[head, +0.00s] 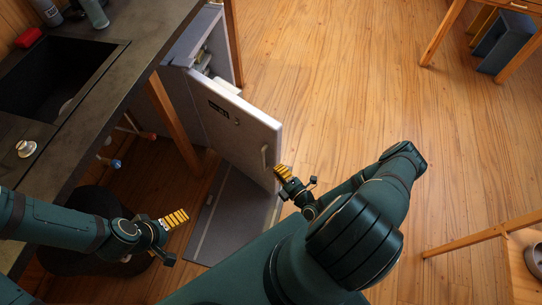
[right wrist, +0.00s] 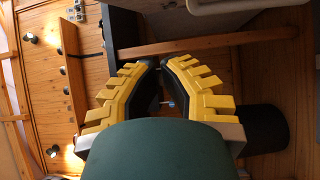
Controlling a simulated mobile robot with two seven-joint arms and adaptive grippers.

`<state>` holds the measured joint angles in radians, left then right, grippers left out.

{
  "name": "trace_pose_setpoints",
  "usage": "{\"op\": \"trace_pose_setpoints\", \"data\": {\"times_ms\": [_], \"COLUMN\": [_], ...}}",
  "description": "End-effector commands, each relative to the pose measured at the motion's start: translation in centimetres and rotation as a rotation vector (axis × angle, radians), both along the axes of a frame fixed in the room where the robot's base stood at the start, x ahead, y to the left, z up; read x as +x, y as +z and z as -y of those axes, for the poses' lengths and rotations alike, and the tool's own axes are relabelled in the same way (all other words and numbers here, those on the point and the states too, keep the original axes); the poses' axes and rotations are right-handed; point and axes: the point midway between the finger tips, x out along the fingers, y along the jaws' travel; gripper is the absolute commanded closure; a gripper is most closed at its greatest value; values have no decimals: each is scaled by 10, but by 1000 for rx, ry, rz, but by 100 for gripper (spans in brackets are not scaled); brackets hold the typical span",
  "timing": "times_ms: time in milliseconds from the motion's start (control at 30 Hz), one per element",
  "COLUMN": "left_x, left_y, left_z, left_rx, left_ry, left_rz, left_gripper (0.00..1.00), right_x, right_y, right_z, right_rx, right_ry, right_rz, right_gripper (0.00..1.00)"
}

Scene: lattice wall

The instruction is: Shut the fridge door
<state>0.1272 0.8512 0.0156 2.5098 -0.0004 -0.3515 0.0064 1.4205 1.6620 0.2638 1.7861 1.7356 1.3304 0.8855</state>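The fridge (head: 193,45) stands under the counter, and its pale grey door (head: 225,120) is swung wide open into the room. An upright handle (head: 264,158) shows near the door's free edge. Several items are partly visible inside the fridge. My right gripper (head: 283,172) is just right of the door's free edge, close to the handle; I cannot tell if it touches.
The dark counter (head: 125,75) with a sink (head: 55,80) runs along the left. A wooden leg (head: 172,118) stands beside the fridge. A dark grey panel (head: 232,218) lies low below the door. The wooden floor (head: 340,80) is clear beyond the door's right side.

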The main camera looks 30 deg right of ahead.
Motion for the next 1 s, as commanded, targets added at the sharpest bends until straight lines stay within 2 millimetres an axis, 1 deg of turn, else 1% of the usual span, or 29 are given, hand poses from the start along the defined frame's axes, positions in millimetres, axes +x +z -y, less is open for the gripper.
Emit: {"op": "trace_pose_setpoints", "data": {"times_ms": [467, 500, 600, 700, 800, 1000], "left_x": [-3, -3, -2, -2, -2, -2], "left_y": [-9, -10, -12, -14, -14, -14], "left_z": [0, 0, 0, 0, 0, 0], "left_rx": [-2, -2, -1, -1, -1, -1], "left_ry": [-4, -5, -5, -5, -5, -5], "left_rz": [-6, -7, -5, -4, -3, -3], "left_gripper": [0, 0, 0, 0, 0, 0], "right_x": [90, 94, 97, 100, 102, 103], "right_y": [0, 0, 0, 0, 1, 1], "right_z": [-7, -3, 14, 23, 29, 32], "right_rx": [-5, -7, -8, -6, -6, -4], "right_ry": [8, 7, 6, 8, 8, 8], "right_rz": [2, 2, 1, 0, 1, 1], "right_gripper": [100, 100, 100, 100, 100, 100]}}
